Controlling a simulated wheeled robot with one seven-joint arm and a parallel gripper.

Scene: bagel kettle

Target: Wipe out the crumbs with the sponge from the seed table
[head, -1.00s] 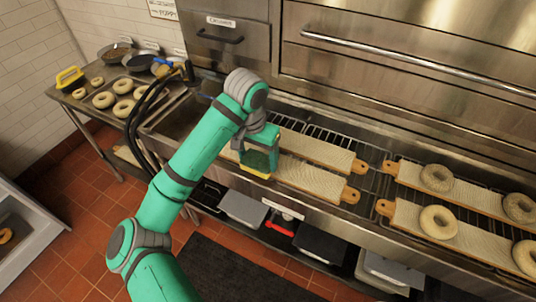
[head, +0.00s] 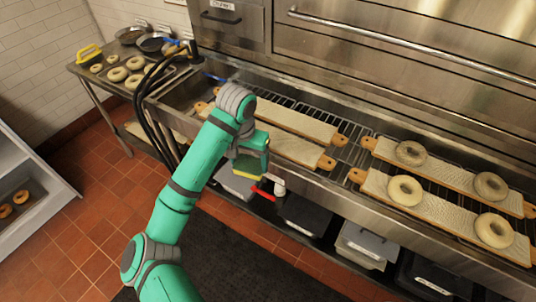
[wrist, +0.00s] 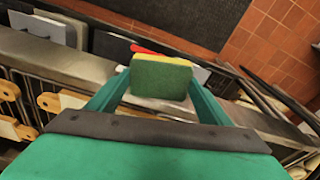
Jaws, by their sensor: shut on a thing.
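My gripper (head: 250,165) is shut on a sponge with a green face and a yellow edge (wrist: 161,78). In the head view the gripper hangs in front of the steel counter's front edge, and the sponge (head: 246,171) shows only partly below it. The seed table (head: 88,72) is the steel table at the far left, against the tiled wall. It bears several bagels (head: 117,74), bowls (head: 130,35) at the back and a yellow-handled scraper or brush (head: 89,52). Crumbs are too small to make out.
Wooden boards (head: 300,122) lie on the counter rack, those at right (head: 440,205) with bagels. Black hoses (head: 160,85) stand between the seed table and counter. A lower shelf holds bins (head: 305,215). Tiled floor (head: 105,215) is open at left, beside a dark mat (head: 215,255).

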